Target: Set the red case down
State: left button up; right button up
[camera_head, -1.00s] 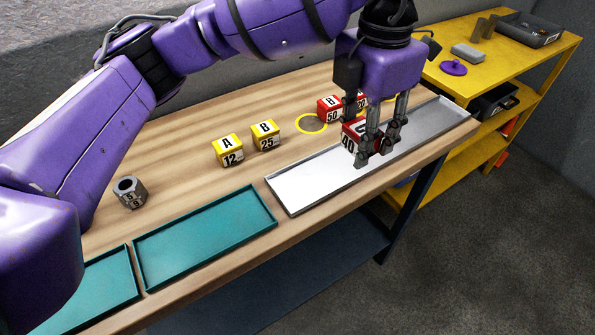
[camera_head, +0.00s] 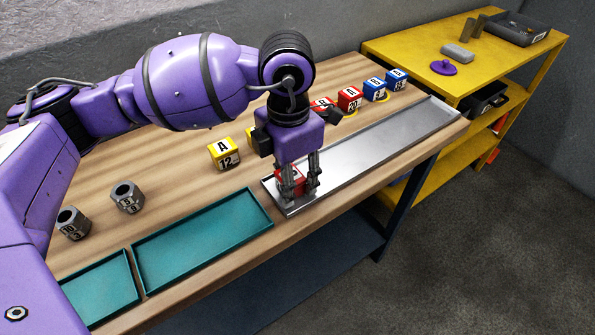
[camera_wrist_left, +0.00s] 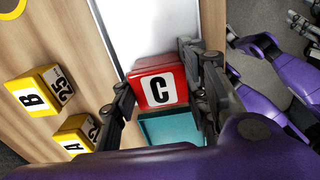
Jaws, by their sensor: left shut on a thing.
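My left gripper (camera_head: 303,193) is shut on a red case (camera_head: 289,181) at the near left end of the long silver tray (camera_head: 375,142). In the left wrist view the red case (camera_wrist_left: 147,66) shows a white label with a black C, between the two fingers of the left gripper (camera_wrist_left: 160,85). The case looks upright and within the tray's end. I cannot tell whether it touches the tray floor. Grey jointed parts at the right edge of the wrist view look like my right gripper (camera_wrist_left: 304,26); its jaws are unclear.
Two teal trays (camera_head: 200,240) lie left of the silver tray. A yellow case A (camera_head: 222,154) stands behind, with yellow case B (camera_wrist_left: 34,97) beside it. Red and blue cases (camera_head: 374,89) line the back. Grey hex blocks (camera_head: 127,197) stand left. A yellow shelf (camera_head: 400,47) is beyond.

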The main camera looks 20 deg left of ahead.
pick_arm(q)
jog(key=shift+f, duration=0.15)
jog(key=o, duration=1.3)
jog(key=shift+c, duration=0.2)
notch_tip(320, 180, up, 12)
jog(key=shift+r, duration=0.25)
